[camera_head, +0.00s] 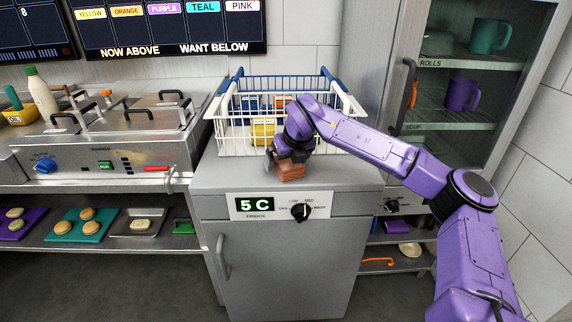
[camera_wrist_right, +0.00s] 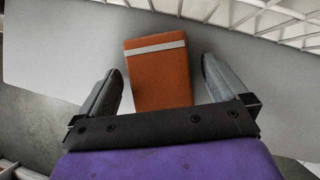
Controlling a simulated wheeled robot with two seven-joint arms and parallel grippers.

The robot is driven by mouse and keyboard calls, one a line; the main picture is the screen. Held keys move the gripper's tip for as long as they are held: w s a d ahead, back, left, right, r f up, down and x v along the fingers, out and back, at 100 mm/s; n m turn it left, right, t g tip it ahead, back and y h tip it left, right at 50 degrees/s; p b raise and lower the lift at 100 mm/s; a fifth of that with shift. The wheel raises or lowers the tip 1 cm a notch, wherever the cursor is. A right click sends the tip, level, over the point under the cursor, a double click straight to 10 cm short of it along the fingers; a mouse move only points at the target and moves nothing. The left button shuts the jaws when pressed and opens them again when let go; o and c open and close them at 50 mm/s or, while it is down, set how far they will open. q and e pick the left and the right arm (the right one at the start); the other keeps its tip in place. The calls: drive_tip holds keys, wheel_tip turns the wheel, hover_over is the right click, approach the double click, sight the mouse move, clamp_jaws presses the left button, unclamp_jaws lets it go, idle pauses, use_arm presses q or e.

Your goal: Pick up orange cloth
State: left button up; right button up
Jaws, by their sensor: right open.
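The orange cloth (camera_head: 291,170) is a folded orange block on the grey top of the fridge cabinet, near its front edge, in front of the white wire basket. In the right wrist view the cloth (camera_wrist_right: 158,75) has a pale stripe across its far end. My right gripper (camera_head: 277,160) is just above and beside the cloth. In the wrist view its two fingers (camera_wrist_right: 160,85) stand apart, one on each side of the cloth, with gaps showing. Contact is not visible. My left gripper is not in view.
The white wire basket (camera_head: 238,135) with a blue-rimmed basket behind it stands at the back of the cabinet top (camera_head: 225,172). A grill counter (camera_head: 120,145) is at left. A glass-front cabinet with a purple mug (camera_head: 462,94) is at right.

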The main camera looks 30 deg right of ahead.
drive_tip(key=shift+w+f, duration=0.1)
drive_tip(key=shift+f, duration=0.05)
drive_tip(key=shift+f, duration=0.1)
drive_tip(key=c, duration=1.1)
wheel_tip(320, 180, up, 28)
drive_tip(key=p, duration=0.4)
